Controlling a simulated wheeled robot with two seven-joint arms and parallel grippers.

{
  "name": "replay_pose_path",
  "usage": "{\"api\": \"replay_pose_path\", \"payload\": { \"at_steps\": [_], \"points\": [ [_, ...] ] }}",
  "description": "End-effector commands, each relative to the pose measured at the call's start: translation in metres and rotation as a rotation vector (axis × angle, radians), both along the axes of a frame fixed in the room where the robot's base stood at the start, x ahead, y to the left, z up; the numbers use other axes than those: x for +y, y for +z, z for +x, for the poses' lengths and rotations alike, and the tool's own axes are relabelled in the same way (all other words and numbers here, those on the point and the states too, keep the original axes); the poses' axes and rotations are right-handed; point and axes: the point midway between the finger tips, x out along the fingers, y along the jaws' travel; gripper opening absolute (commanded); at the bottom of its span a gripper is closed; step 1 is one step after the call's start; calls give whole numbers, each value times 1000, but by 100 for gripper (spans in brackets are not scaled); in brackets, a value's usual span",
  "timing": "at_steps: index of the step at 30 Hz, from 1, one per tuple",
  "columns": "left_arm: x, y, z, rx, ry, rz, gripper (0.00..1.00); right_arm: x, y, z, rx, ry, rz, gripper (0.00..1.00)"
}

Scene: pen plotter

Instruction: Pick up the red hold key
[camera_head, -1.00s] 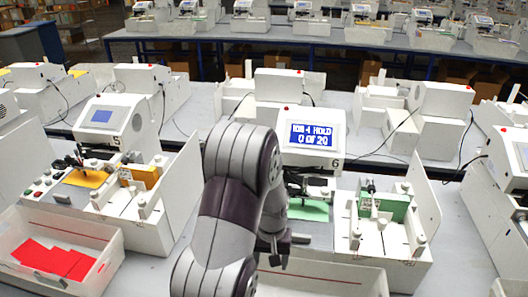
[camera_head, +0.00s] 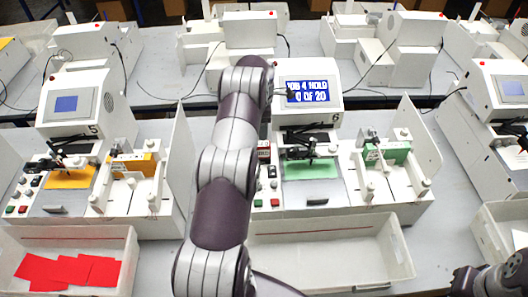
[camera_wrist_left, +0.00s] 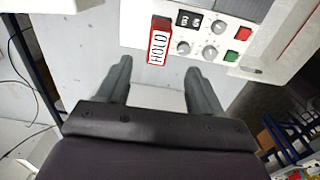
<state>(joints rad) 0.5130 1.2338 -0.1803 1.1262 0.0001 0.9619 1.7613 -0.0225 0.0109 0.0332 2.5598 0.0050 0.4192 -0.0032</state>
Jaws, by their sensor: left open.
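The red hold key (camera_wrist_left: 158,40) is a small red block with a white HOLD label. It sits on the white control panel in the left wrist view. In the head view it shows partly (camera_head: 264,151), just right of my left arm, on plotter 6. My left gripper (camera_wrist_left: 158,68) is open, with its two fingers apart on either side of the line to the key and nothing between them. In the head view my left arm largely hides that gripper. Part of my right arm's dark end (camera_head: 466,280) shows at the lower right; its jaws are unclear.
Plotter 6's screen (camera_head: 307,92) reads JOB 4 HOLD, 0 OF 20. Beside the key are a counter (camera_wrist_left: 189,19), grey knobs, a red button (camera_wrist_left: 243,33) and a green button (camera_wrist_left: 232,56). An empty white tray (camera_head: 330,262) stands in front; a tray with red cards (camera_head: 70,270) is left.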

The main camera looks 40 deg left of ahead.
Motion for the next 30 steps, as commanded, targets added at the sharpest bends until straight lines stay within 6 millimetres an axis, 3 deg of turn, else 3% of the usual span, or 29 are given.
{"api": "replay_pose_path", "payload": {
  "at_steps": [1, 3, 11, 12, 13, 18, 24, 29, 30],
  "points": [
    [0, -24, -1, 2, 0, -1, 66, 0, -23, 0, 0, 0, 0, 0],
    [0, -42, -1, 1, -1, -1, 66, 1, -42, 0, 1, 0, 0, 0],
    [-3, -88, -1, 1, -3, -1, 66, 1, -88, 0, 0, 0, 0, 0],
    [-5, -77, -1, 4, -3, -2, 66, 1, -59, -1, 3, 0, 0, 0],
    [-7, -81, -2, 5, -3, -3, 66, 1, -51, -1, 2, 0, 0, 0],
    [-6, -108, -1, 1, -2, 1, 66, 1, -46, 0, 0, 0, 0, 0],
    [-5, -111, -1, 0, -2, 1, 66, 1, -48, 0, 1, 0, 0, 0],
    [-5, -111, -1, 0, -3, 1, 14, 1, -48, 0, 1, 0, 0, 0],
    [-5, -111, -1, 0, -3, 1, 11, 1, -48, 0, 1, 0, 0, 0]
  ]
}}
